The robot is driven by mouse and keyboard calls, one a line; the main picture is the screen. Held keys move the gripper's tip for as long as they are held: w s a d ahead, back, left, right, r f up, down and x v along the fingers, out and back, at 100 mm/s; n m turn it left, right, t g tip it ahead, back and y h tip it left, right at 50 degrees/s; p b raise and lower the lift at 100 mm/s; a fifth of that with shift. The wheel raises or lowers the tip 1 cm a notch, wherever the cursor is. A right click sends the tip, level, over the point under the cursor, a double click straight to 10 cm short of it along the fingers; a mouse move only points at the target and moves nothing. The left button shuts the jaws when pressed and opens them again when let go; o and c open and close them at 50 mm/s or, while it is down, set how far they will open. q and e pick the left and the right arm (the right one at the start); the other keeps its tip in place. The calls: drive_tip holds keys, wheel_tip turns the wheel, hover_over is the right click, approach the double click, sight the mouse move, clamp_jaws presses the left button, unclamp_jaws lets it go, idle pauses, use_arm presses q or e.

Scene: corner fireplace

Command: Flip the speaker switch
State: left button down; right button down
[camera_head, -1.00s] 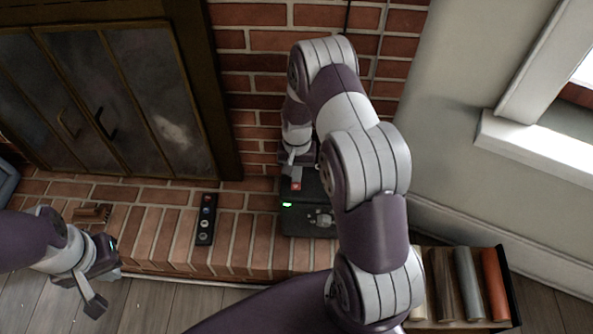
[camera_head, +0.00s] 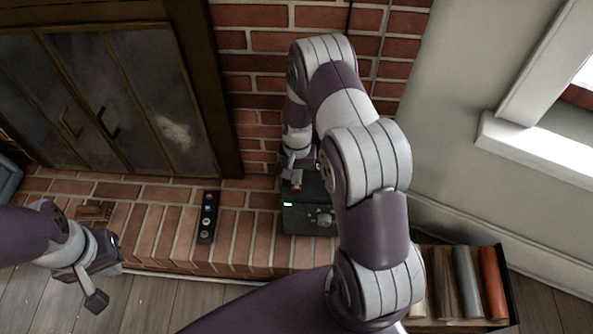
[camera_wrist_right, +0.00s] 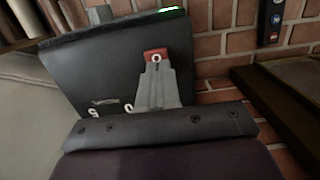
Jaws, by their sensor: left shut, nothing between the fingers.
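The speaker (camera_head: 308,220) is a dark box on the brick hearth, with a lit green light and a small red switch (camera_head: 296,187) on top. The red switch, marked with a white O, also shows in the right wrist view (camera_wrist_right: 156,54). My right gripper (camera_head: 291,179) is at the switch; its fingers look shut together, with the tips (camera_wrist_right: 157,66) at the switch's edge and covering part of it. Whether they press on it I cannot tell. My left gripper (camera_head: 96,300) is shut and empty, low at the left, away from the speaker. My right arm hides the speaker's right side.
A black remote-like strip with buttons (camera_head: 208,217) lies on the hearth (camera_head: 252,240) left of the speaker. A fireplace with glass doors (camera_head: 110,100) stands behind at the left. A box of books (camera_head: 468,285) is at the lower right, by the wall.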

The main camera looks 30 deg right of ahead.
wheel_tip(320, 180, up, 4)
drive_tip(key=p, duration=0.3)
drive_tip(key=shift+w, duration=0.15)
wheel_tip(320, 180, up, 10)
drive_tip(key=w+p, duration=0.1)
drive_tip(key=p, duration=0.1)
drive_tip(key=shift+d, duration=0.4)
drive_tip(key=shift+w, duration=0.15)
